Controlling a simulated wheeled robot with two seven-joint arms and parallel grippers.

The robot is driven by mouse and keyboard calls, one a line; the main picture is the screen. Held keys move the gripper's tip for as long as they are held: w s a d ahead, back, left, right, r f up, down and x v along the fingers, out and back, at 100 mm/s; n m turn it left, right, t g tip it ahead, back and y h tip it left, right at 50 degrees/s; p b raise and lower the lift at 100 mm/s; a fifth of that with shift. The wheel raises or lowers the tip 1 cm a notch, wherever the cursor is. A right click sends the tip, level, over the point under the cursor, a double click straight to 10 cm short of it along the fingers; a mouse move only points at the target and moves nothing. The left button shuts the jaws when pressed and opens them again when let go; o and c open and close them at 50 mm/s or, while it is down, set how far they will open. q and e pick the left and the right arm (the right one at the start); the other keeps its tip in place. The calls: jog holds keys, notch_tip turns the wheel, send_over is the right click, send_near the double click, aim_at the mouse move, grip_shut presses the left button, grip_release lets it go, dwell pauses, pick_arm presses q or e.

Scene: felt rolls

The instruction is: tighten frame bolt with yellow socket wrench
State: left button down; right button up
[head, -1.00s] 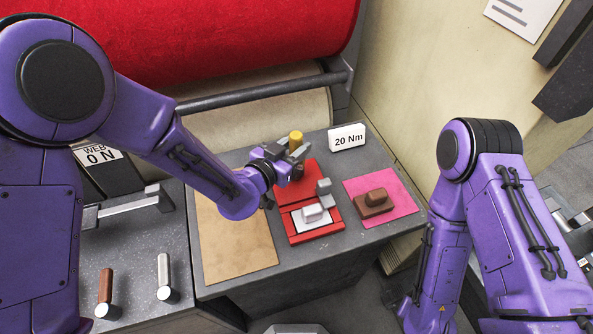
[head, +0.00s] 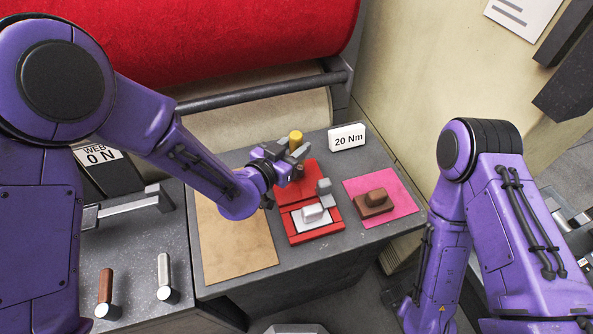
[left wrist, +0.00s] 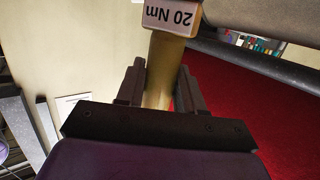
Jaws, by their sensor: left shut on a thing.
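The yellow socket wrench (head: 296,137) shows in the head view as a short upright yellow cylinder above the back of the red frame (head: 297,174). In the left wrist view its yellow shaft (left wrist: 163,62) runs between the two dark fingers. My left gripper (head: 291,156) is shut on it. The gripper and arm cover the wrench's lower end, so I cannot tell whether it sits on a bolt. The frame bolt is not visible. My right arm is at the right, with its gripper out of view.
A grey-white block (head: 313,213) lies on the red frame's front part. A brown block (head: 373,202) rests on a pink mat (head: 402,187). A tan board (head: 232,245) lies left. A red roll (head: 200,40) hangs behind.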

aim_at(295, 135)
dwell(0.5)
pick_arm(q)
jog(key=shift+w+r+p, duration=0.1)
jog(key=shift+r+p, duration=0.75)
jog(key=shift+r, duration=0.05)
jog(key=shift+r+p, duration=2.05)
jog(key=shift+r, duration=0.6)
